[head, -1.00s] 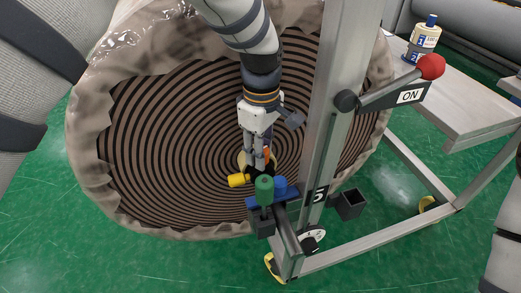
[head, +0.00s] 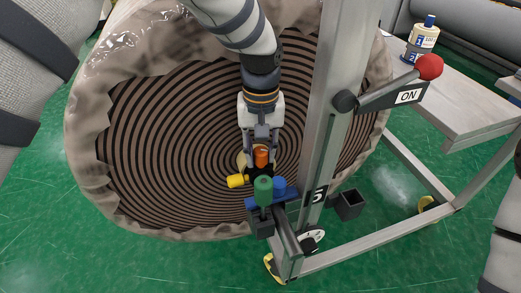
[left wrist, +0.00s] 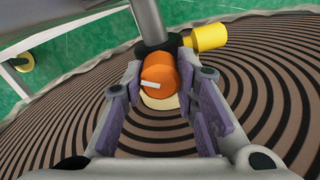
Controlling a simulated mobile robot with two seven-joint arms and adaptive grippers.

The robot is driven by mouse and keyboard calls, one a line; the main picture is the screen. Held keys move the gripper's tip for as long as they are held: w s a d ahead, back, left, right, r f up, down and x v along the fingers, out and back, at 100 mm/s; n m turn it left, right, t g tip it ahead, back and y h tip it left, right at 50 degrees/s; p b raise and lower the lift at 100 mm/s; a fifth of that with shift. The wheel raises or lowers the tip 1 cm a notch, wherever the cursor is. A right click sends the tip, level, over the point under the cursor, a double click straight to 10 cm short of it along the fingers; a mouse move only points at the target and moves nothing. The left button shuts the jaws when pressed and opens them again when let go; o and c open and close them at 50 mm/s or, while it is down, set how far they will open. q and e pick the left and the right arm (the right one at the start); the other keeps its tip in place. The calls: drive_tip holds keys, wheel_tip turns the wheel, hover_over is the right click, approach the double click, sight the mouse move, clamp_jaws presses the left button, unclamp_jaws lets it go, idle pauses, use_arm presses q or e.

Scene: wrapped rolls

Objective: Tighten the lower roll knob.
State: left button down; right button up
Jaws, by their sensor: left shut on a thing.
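The orange roll knob (left wrist: 158,85) has a white mark on its face and sits low in front of the wrapped roll's striped end (left wrist: 262,115). My left gripper (left wrist: 163,80) is shut on this knob, with one purple-padded finger on each side of it. In the head view the knob (head: 261,157) shows small between the fingers of my left gripper (head: 261,154). The white mark lies nearly level across the knob in the left wrist view. My right gripper is out of view.
A yellow cylinder (head: 237,181) and green knob (head: 263,186) are close to the gripper. A metal post (head: 338,130) stands to the right, with a red-balled lever (head: 430,67) marked ON. A bottle (head: 423,38) stands on the bench (head: 465,110).

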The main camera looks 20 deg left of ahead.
sight(261, 149)
use_arm(q)
drive_tip(key=m, duration=0.5)
drive_tip(key=shift+f, duration=0.1)
drive_tip(key=shift+s+m, duration=0.1)
drive_tip(key=shift+m, duration=0.3)
idle(0.3)
drive_tip(key=c, duration=1.3)
unclamp_jaws()
wheel_tip(261, 149, up, 12)
drive_tip(key=shift+r, duration=0.1)
